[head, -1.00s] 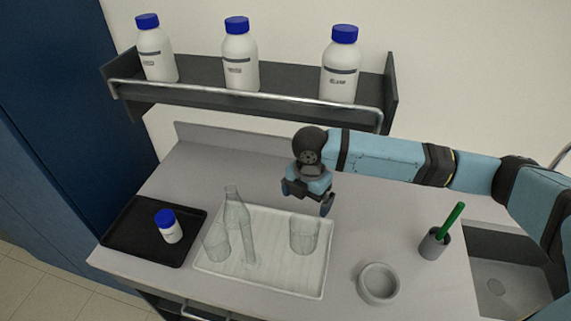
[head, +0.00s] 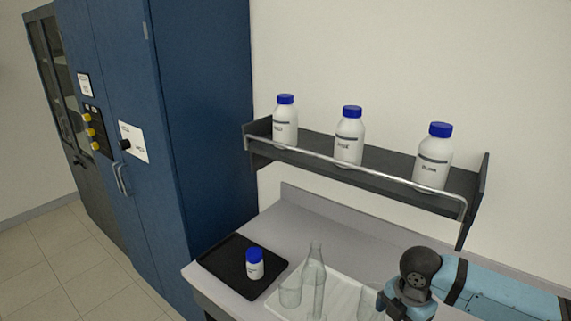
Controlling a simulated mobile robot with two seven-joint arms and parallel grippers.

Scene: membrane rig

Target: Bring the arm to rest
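My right arm (head: 500,290) reaches in from the right, low over the bench. Its gripper (head: 398,311) points down by the right end of the white tray (head: 340,282), next to a clear glass beaker (head: 368,301). The fingertips are cut off by the bottom edge, so I cannot tell whether they are open. My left gripper is not in view.
A small blue-capped bottle (head: 254,266) stands on a black tray (head: 226,258). Three blue-capped bottles stand on the railed wall shelf (head: 380,165). A blue cabinet (head: 205,130) stands left.

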